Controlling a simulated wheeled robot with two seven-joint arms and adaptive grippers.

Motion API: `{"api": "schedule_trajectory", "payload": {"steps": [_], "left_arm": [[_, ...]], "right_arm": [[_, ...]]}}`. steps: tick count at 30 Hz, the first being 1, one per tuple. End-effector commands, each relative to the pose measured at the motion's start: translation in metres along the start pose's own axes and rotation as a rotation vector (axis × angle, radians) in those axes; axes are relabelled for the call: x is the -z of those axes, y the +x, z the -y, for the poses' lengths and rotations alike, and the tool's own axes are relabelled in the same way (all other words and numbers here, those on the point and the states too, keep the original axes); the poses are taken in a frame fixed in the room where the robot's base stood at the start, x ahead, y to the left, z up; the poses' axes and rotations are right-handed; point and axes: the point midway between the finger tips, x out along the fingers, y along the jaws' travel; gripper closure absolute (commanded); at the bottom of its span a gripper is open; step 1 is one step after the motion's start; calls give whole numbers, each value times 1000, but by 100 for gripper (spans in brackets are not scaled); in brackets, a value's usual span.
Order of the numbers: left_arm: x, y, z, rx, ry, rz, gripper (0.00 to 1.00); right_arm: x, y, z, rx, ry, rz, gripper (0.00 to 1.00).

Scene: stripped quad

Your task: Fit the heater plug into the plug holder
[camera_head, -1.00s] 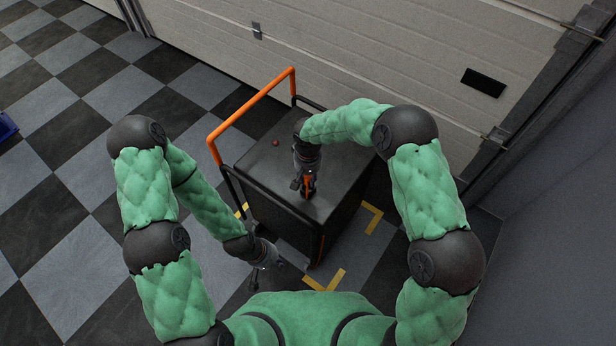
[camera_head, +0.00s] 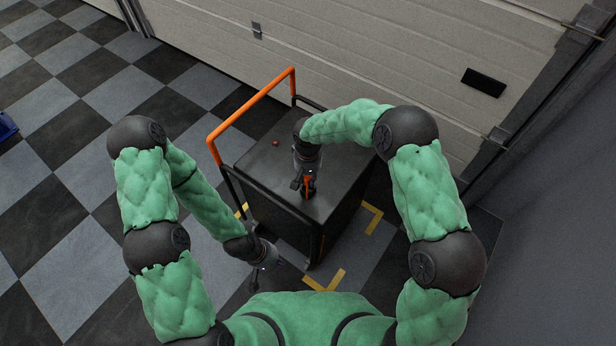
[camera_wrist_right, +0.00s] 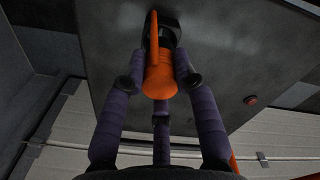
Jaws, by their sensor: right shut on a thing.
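The orange heater plug (camera_wrist_right: 159,78) is between the fingers of my right gripper (camera_wrist_right: 165,82) in the right wrist view. In the head view, the right gripper (camera_head: 308,186) points down at the cart top, shut on the orange plug (camera_head: 310,180). A black fitting (camera_wrist_right: 168,36), seemingly the plug holder, stands on the cart's dark top just beyond the plug. An orange strip runs up along it. The plug lines up with it and looks close or touching; I cannot tell whether it is seated. My left gripper (camera_head: 258,276) hangs low left of the cart; its fingers are too small to read.
The dark cart (camera_head: 256,178) has an orange handle (camera_head: 250,102) on its far left and a small red button (camera_head: 275,143) on top. Yellow floor marks (camera_head: 372,218) surround it. A pale panelled door (camera_head: 370,50) stands behind.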

Motion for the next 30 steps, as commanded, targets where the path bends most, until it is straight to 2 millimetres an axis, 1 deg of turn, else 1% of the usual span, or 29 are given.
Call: {"api": "schedule_trajectory", "payload": {"steps": [30], "left_arm": [[1, 14, 5, 0, 0, 0, 100]], "right_arm": [[0, 21, 0, 0, 1, 0, 100]]}}
